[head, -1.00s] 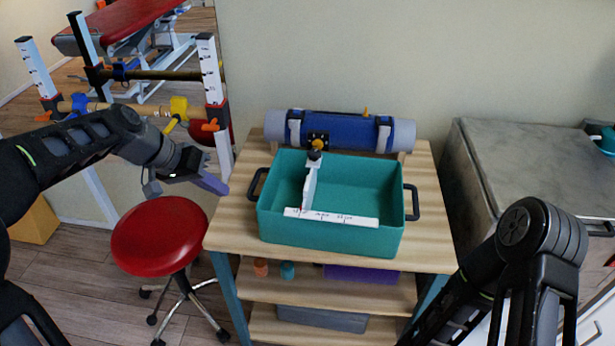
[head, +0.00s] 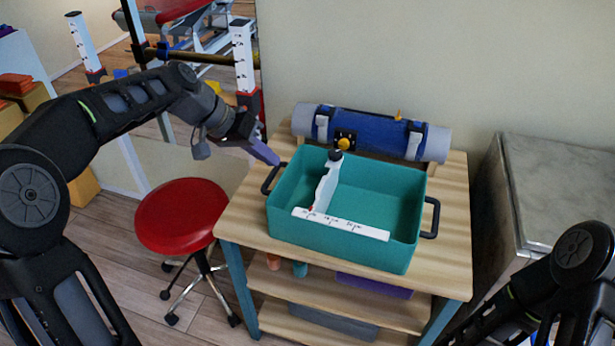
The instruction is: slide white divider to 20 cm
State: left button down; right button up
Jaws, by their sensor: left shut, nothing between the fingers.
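The white divider (head: 325,188) stands across the teal bin (head: 398,258), left of the bin's middle, with a dark knob (head: 335,155) at its far end. A white scale strip (head: 341,224) with dark marks runs along the bin's near wall. The divider's near end meets the strip near its left end; the marks are too small to read surely. My left gripper (head: 268,155) is shut and empty, just outside the bin's far left corner, above the left handle and apart from the divider. My right arm shows at the lower right; its gripper is out of view.
The bin stands on a wooden shelf unit (head: 245,223). A blue-grey roll (head: 437,145) lies behind it. A red stool (head: 180,215) stands left and a grey-topped cabinet (head: 560,180) right. The bin's right part is empty.

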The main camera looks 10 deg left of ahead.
pick_arm(q)
send_near(326, 191)
notch_tip(326, 191, down, 2)
jog(key=a, duration=0.3)
jog(key=d+p, duration=0.1)
jog(key=d, duration=0.3)
jog(key=shift+w+d+p, duration=0.1)
jog(key=shift+w+p, duration=0.05)
jog(key=shift+p, duration=0.25)
jog(key=shift+d, duration=0.1)
